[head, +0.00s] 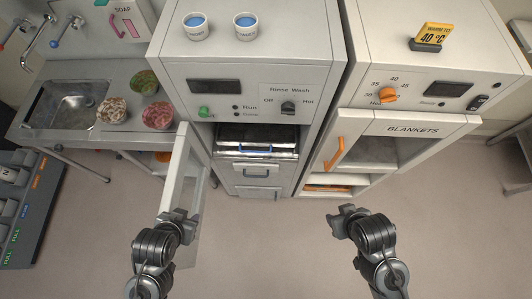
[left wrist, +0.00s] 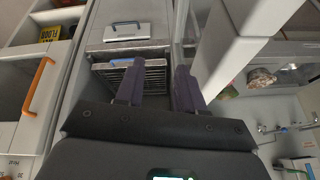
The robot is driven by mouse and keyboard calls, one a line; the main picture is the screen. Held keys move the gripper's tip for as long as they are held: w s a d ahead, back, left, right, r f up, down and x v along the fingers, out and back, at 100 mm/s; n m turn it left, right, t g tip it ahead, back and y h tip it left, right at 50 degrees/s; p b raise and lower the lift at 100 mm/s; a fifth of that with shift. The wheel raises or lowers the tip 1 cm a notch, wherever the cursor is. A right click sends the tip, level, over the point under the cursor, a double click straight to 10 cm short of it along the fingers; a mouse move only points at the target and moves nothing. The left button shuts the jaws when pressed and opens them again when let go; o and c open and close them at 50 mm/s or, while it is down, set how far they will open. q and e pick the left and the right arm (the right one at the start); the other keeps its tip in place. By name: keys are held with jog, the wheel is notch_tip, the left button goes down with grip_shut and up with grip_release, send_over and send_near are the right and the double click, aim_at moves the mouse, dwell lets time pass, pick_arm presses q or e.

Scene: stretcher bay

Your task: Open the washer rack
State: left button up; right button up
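The washer (head: 245,95) stands in the middle with its door (head: 178,170) swung open to the left. Inside, the rack (head: 257,138) sits in the opening, with a blue handle (head: 256,149) at its front. In the left wrist view the wire rack (left wrist: 145,75) and its blue bar show beyond my fingers. My left gripper (head: 180,218) is open, low by the free end of the door; its two fingers (left wrist: 158,90) stand apart with nothing between them. My right gripper (head: 345,214) looks open and empty, over the floor in front of the blankets cabinet.
The blankets cabinet (head: 400,125) with an orange handle (head: 334,154) stands to the right. A sink counter (head: 85,100) with several bowls is at the left. The floor (head: 270,250) between my grippers is clear.

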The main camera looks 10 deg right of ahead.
pick_arm(q)
jog(key=w+d+f+m+t+h+b, duration=0.3)
jog(key=w+d+f+m+b, duration=0.3)
jog(key=f+b, duration=0.5)
jog(key=w+d+f+m+t+h+b, duration=0.3)
jog(key=w+f+m+b, duration=0.5)
jog(key=b, duration=0.6)
jog(key=w+d+f+m+t+h+b, duration=0.25)
jog(key=w+d+f+m+b, duration=0.3)
jog(key=w+f+b, duration=0.4)
jog(key=shift+n+y, duration=0.35)
jog(key=shift+y, duration=0.1)
jog(key=b+x, duration=0.2)
jog(key=x, duration=0.2)
jog(key=b+x, duration=0.2)
jog(key=x, duration=0.3)
jog(key=shift+s+d+f+b, duration=0.1)
jog(key=shift+d+f+b, duration=0.2)
jog(key=shift+b, duration=0.1)
jog(key=shift+c, duration=0.2)
grip_shut()
